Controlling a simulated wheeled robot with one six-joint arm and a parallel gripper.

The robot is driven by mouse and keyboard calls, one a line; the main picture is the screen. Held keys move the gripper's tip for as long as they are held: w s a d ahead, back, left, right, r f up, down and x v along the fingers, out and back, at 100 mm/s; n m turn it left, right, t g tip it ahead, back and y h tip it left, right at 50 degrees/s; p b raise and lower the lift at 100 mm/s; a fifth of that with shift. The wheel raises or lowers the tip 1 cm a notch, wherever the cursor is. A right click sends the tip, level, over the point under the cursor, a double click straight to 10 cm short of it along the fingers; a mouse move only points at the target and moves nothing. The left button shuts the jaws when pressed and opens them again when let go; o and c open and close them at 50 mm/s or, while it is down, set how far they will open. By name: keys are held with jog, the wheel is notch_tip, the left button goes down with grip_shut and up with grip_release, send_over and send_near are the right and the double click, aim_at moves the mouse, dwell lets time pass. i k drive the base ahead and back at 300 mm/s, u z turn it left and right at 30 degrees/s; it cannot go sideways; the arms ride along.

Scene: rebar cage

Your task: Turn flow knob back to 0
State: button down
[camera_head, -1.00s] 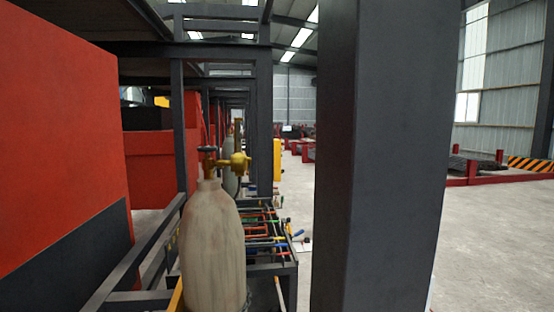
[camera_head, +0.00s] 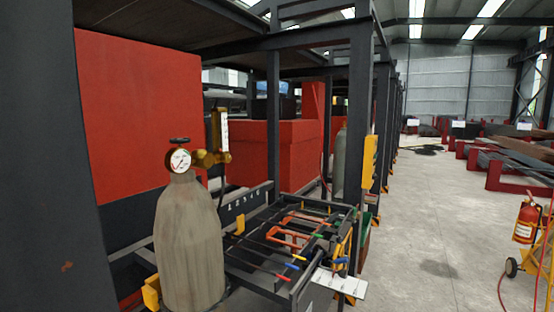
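A pale, worn gas cylinder (camera_head: 188,245) stands upright at the left of centre in the head view. On its top sits a brass regulator (camera_head: 208,158) with a round white gauge (camera_head: 180,160) facing me. A dark handwheel (camera_head: 179,140) is above the gauge. A clear upright flow tube (camera_head: 223,130) stands at the regulator's right end. The flow knob is too small to make out, and its setting cannot be read. My gripper is not in view.
A dark steel post (camera_head: 50,180) fills the left edge. A rack with several coloured-handled tools (camera_head: 290,240) stands right of the cylinder. A red fire extinguisher (camera_head: 526,222) on a yellow trolley is at the far right. The grey floor (camera_head: 430,260) between is open.

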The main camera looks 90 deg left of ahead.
aim_at(225, 158)
jog(key=i, duration=0.15)
jog(key=u, duration=3.65)
jog(key=k, duration=0.6)
jog(key=z, duration=0.9)
jog(key=i, duration=1.7)
jog(key=u, duration=0.15)
